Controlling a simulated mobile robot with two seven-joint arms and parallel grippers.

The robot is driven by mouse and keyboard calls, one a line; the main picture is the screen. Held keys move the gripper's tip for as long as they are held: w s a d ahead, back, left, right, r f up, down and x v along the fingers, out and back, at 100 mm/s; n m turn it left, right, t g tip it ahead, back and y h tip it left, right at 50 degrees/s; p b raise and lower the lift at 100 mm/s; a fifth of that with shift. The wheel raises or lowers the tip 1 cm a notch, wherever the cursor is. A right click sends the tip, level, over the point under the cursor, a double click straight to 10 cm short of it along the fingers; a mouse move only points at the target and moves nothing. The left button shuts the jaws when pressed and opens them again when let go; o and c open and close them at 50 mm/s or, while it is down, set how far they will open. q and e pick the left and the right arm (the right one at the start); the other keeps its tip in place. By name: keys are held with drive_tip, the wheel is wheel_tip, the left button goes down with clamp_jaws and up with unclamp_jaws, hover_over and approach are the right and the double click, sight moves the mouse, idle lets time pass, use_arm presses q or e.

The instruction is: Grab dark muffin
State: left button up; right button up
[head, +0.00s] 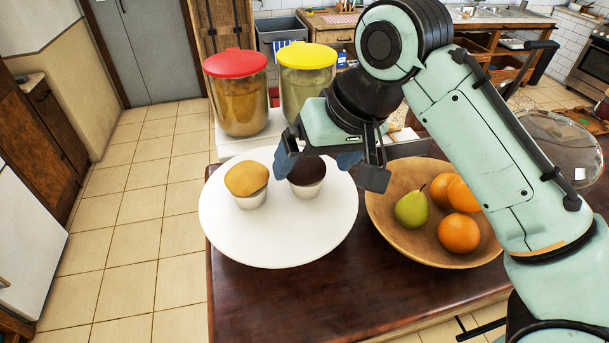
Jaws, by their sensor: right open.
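The dark muffin (306,187) stands upright on a round white plate (290,243). It has a dark brown top in a pale cup, and its upper part is partly hidden by my gripper. My right gripper (330,172) is open above and around the top of the dark muffin, with one finger on its left and one on its right. I cannot tell whether the fingers touch it. A light golden muffin (247,185) stands just to the left on the same plate. My left gripper is not in view.
A wooden bowl (393,232) with a pear (411,210) and oranges (459,233) stands right of the plate. Jars with red (236,63) and yellow (306,56) lids stand behind it. The dark table (290,300) is clear in front.

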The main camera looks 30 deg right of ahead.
sight(312, 167)
drive_tip(key=x, duration=0.3)
drive_tip(key=shift+f+b, duration=0.2)
drive_tip(key=shift+b, duration=0.2)
drive_tip(key=shift+w, duration=0.1)
drive_tip(key=shift+c, duration=0.3)
drive_tip(key=c, duration=1.1)
drive_tip(key=shift+o, duration=0.2)
